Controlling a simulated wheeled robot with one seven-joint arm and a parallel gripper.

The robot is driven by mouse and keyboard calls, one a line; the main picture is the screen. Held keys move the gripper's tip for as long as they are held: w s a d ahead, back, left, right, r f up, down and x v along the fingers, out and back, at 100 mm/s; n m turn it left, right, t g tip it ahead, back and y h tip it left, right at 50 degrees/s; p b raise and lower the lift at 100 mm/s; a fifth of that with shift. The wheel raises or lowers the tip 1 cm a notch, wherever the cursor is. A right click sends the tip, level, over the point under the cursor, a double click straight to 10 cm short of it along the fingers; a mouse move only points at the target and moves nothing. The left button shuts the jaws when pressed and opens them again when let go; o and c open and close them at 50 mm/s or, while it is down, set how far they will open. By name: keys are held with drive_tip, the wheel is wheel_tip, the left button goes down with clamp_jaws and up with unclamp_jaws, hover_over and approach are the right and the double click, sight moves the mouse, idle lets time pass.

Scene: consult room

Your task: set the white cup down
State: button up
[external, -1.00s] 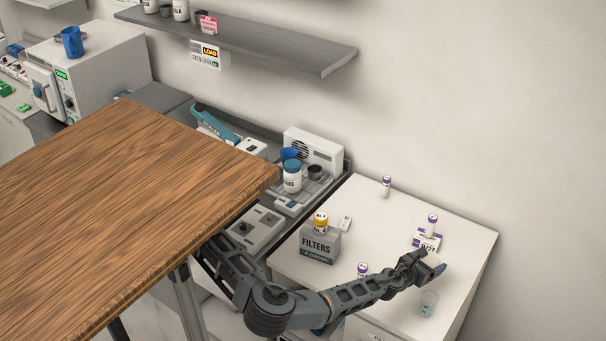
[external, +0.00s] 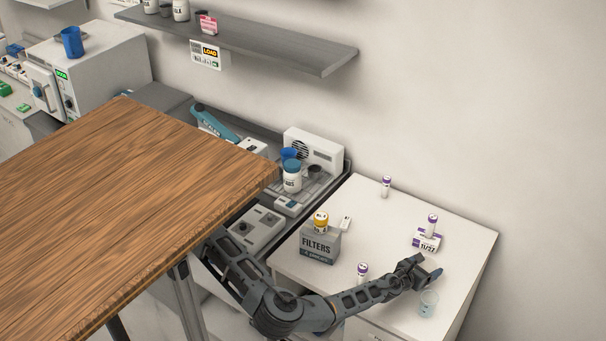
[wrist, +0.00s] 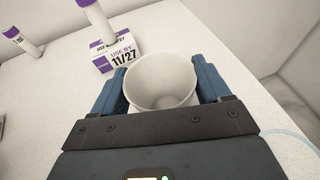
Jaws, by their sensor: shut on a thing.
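The white cup (wrist: 160,82) is upright between the two blue fingers of my gripper (wrist: 162,90) in the wrist view, its open mouth facing the camera and its inside empty. The fingers are shut on its sides. In the external view my gripper (external: 432,274) is over the right part of the white counter (external: 385,245); I cannot make out the cup there. The gap between the cup's base and the counter is hidden.
A white-and-purple box (external: 426,240) with a purple-capped vial (external: 432,225) stands just behind my gripper. A clear beaker (external: 428,304) is close in front. Another vial (external: 362,270) and a filters box (external: 320,245) stand to the left. The back right counter is clear.

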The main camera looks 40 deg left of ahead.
drive_tip(key=o, duration=1)
drive_tip(key=shift+f, duration=0.1)
drive_tip(key=v, duration=1.2)
drive_tip(key=shift+b, duration=0.35)
drive_tip(key=shift+r, duration=0.2)
